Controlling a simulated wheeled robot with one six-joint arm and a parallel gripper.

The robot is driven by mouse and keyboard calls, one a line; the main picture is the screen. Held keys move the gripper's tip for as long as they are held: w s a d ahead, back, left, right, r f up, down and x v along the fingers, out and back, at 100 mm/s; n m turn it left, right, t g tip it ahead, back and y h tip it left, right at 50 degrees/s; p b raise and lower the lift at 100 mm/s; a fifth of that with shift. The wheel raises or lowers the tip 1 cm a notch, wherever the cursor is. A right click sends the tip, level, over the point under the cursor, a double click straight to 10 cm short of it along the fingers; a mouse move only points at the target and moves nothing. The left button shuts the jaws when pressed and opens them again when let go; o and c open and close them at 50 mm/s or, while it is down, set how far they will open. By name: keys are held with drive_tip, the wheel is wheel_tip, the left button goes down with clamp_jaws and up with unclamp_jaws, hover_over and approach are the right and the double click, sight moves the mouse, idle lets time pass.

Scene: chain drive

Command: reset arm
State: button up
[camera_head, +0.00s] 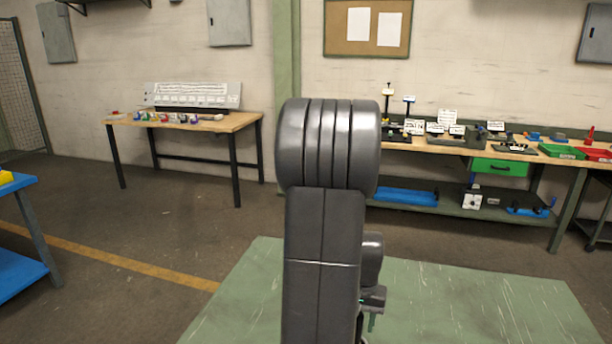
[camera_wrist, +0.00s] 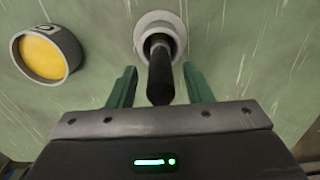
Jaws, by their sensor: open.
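My arm stands upright in the middle of the head view, folded over itself. My gripper (camera_head: 369,314) shows only partly at the arm's lower right there. In the wrist view my gripper (camera_wrist: 160,86) has its two green fingers spread apart. A dark rod (camera_wrist: 160,75) rising from a pale round collar (camera_wrist: 173,22) shows between the fingers, with a visible gap on each side. I cannot tell how far it is from the fingertips. A yellow round button-like part (camera_wrist: 43,57) in a grey ring is at the left.
A scratched green surface (camera_head: 470,300) lies below my arm. A wooden workbench (camera_head: 440,145) with small parts and trays stands back right. A wooden table (camera_head: 235,122) with coloured parts stands back left. A blue table (camera_head: 38,225) is at the left edge. Open floor lies between.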

drive_tip(key=shift+r, duration=0.35)
